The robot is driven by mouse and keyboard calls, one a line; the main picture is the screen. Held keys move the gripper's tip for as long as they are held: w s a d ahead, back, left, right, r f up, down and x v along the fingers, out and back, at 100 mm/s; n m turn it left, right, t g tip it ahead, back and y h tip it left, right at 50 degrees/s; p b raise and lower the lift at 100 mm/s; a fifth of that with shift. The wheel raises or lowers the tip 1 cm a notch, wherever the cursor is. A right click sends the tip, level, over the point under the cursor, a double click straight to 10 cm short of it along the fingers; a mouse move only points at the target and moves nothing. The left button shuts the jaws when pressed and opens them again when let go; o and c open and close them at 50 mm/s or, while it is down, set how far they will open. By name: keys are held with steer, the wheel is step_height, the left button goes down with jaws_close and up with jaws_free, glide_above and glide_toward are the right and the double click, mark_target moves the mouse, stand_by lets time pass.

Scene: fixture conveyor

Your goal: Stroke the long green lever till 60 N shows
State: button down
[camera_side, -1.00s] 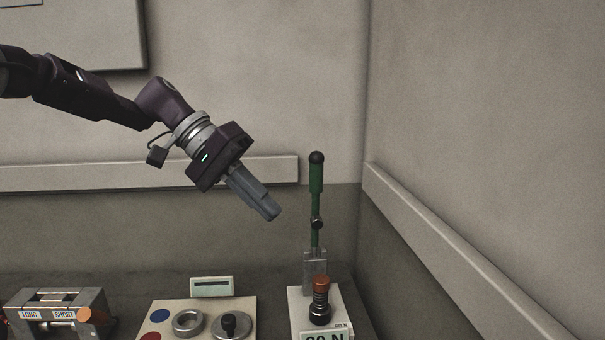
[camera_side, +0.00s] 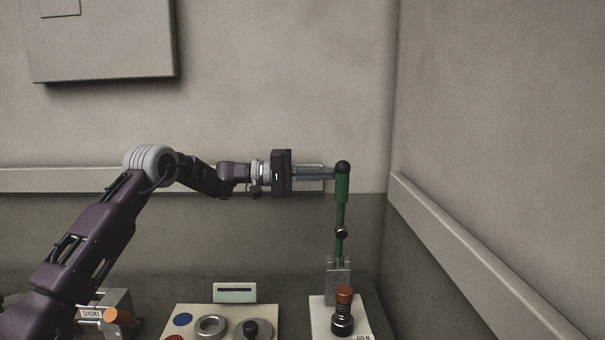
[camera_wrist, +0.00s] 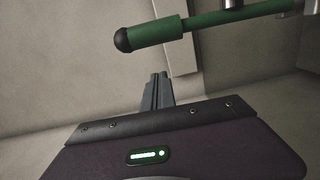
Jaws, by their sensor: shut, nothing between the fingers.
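The long green lever (camera_side: 341,188) stands upright on a metal bracket (camera_side: 338,283), with a black knob on top and a black collar partway down. It also shows in the wrist view (camera_wrist: 160,34), running across the top. My gripper (camera_side: 334,174) is shut and empty, level, with its tips at the lever's upper left side, just below the knob. In the wrist view the shut fingers (camera_wrist: 158,80) point toward the lever with a small gap in that picture; I cannot tell whether they touch it. The force display is cut off at the bottom edge; only "60 N" lettering (camera_side: 363,338) partly shows.
A metal box labelled SHORT (camera_side: 91,314) is at far left. A wall rises close behind the right side.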

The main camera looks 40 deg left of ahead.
steer(key=s+d, duration=0.2)
steer(key=shift+s+d, duration=0.1)
steer(key=shift+d, duration=0.25)
steer(key=s+d+f+m, duration=0.3)
steer(key=s+d+m, duration=0.4)
steer(key=s+d, duration=0.3)
steer(key=s+d+f, duration=0.3)
steer(key=f, duration=0.4)
steer(key=s+d+f, duration=0.3)
steer(key=f, duration=0.4)
steer(key=shift+s+d+f+m+y, duration=0.3)
steer(key=shift+d+f, duration=0.05)
